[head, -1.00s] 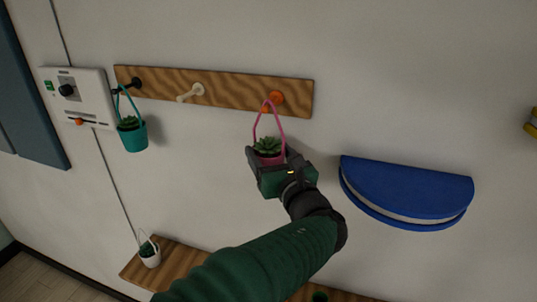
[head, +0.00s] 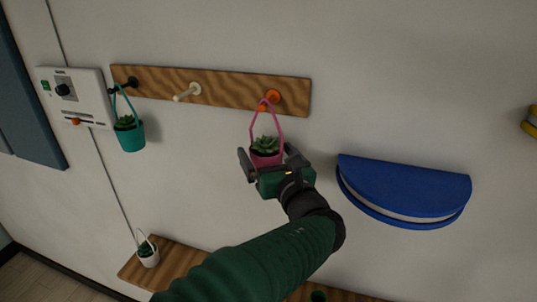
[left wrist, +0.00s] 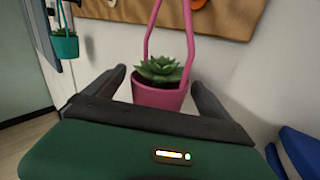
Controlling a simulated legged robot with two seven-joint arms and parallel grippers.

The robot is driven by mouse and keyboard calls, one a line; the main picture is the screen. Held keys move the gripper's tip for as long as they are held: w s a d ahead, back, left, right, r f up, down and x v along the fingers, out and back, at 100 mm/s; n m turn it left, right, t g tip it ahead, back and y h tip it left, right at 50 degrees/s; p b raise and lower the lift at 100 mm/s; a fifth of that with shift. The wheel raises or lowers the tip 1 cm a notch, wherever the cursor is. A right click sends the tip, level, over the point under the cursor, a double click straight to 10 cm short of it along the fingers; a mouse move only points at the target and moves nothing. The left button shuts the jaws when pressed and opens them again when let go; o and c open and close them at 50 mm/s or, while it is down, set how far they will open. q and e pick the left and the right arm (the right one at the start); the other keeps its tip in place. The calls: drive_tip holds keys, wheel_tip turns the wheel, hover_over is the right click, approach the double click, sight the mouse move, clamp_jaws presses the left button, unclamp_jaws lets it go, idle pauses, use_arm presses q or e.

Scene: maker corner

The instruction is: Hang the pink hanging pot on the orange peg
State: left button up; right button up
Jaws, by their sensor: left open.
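The pink hanging pot (head: 264,158) holds a succulent, and its pink strap loop runs up to the orange peg (head: 273,97) on the wooden rail (head: 235,90). The top of the loop overlaps the peg, so the pot appears to hang from it, upright. In the left wrist view the pink pot (left wrist: 160,94) sits between the two fingers with gaps on both sides. My left gripper (head: 266,160) is open around the pot from below. The loop's exact seat on the peg is hard to see. My right gripper is not in view.
A teal pot (head: 130,135) hangs from the black peg (head: 131,83). The cream peg (head: 188,91) is bare. A white pot (head: 148,254) stands on the lower wooden shelf (head: 180,262). A blue half-round wall piece (head: 405,190) is at the right. A white control box (head: 75,97) is at the left.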

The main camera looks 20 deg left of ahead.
use_arm(q)
drive_tip(key=b+v, duration=0.6)
drive_tip(key=v, duration=1.1)
drive_tip(key=a+f+n+g+h+b, duration=0.1)
drive_tip(key=a+f+n+g+b, duration=0.2)
drive_tip(key=f, duration=0.6)
drive_tip(key=a+f+n+g+h, duration=0.15)
drive_tip(key=a+f, duration=0.25)
drive_tip(key=f, duration=0.5)
drive_tip(key=s+a+f+n+g+h+b, duration=0.2)
drive_tip(key=s+f+n, duration=0.2)
drive_tip(key=f+n, duration=0.4)
drive_tip(key=s+a+f+n+g+h+b, duration=0.2)
drive_tip(key=f+n, duration=0.6)
drive_tip(key=f, duration=0.5)
drive_tip(key=s+a+f+n+g+h+b, duration=0.2)
drive_tip(key=s+f+n+g+h, duration=0.1)
drive_tip(key=f+n, duration=0.6)
wheel_tip(320, 180, down, 2)
drive_tip(key=s+h, duration=0.1)
drive_tip(key=s, duration=0.1)
drive_tip(key=shift+s+a+f+b, duration=0.25)
drive_tip(key=shift+s+a+b, duration=0.05)
drive_tip(key=shift+s+b, duration=0.1)
drive_tip(key=shift+d, duration=0.15)
